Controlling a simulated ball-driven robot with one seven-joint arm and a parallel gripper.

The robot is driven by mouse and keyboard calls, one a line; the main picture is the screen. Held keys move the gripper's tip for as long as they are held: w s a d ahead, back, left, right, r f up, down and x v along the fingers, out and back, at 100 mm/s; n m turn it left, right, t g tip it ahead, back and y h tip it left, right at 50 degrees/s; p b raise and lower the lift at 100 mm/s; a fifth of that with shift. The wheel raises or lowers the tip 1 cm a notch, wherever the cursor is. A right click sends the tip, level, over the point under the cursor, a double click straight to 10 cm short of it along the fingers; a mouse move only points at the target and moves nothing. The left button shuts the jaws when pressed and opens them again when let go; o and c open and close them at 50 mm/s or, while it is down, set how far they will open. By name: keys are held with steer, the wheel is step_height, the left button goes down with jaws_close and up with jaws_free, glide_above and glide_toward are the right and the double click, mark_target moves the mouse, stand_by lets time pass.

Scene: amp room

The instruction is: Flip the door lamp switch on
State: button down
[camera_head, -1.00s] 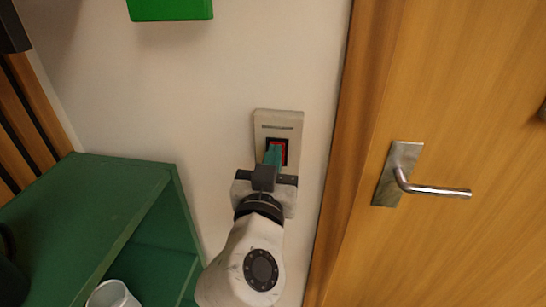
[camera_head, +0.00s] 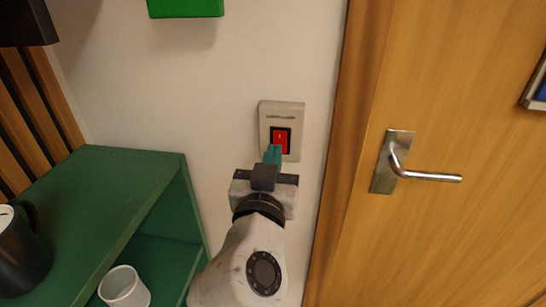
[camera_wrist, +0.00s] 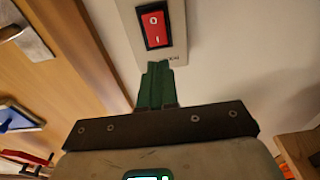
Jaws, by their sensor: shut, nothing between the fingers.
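The door lamp switch is a red rocker (camera_head: 280,140) in a black frame on a light grey wall plate (camera_head: 282,108), left of the door. The rocker also shows in the wrist view (camera_wrist: 155,27), marked 0 and I. My gripper (camera_head: 272,154) has its green fingers shut and empty, just below the rocker in the head view. In the wrist view, the green fingertips (camera_wrist: 155,68) lie near the plate's lower edge, apart from the rocker. Whether they touch the plate, I cannot tell.
A wooden door with a metal handle (camera_head: 425,177) is at the right. A green shelf unit (camera_head: 100,180) stands at the left, with a white cup (camera_head: 124,288) and a dark mug (camera_head: 20,255). A green box (camera_head: 185,8) is on the wall above.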

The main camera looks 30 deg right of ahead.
steer(key=r+b+v, duration=0.1)
steer(key=r+v, duration=0.1)
steer(key=v, duration=0.6)
steer(key=shift+s+a, duration=0.15)
steer(key=shift+s, duration=0.05)
steer(key=shift+f, duration=0.1)
steer(key=s+d+f+n+g+y, duration=0.25)
steer(key=d+f, duration=0.25)
steer(key=f, duration=0.6)
steer(key=s+d+f+n+g+y, duration=0.15)
steer(key=d+f+g, duration=0.3)
steer(key=f, duration=0.55)
steer(key=s+d+f+n+g+y, duration=0.2)
steer(key=s+f+g+y, duration=0.5)
steer(key=s+f, duration=1.1)
steer(key=shift+s+d+f+n, duration=0.3)
steer(key=shift+d+f+n, duration=0.05)
steer(key=shift+n, duration=0.05)
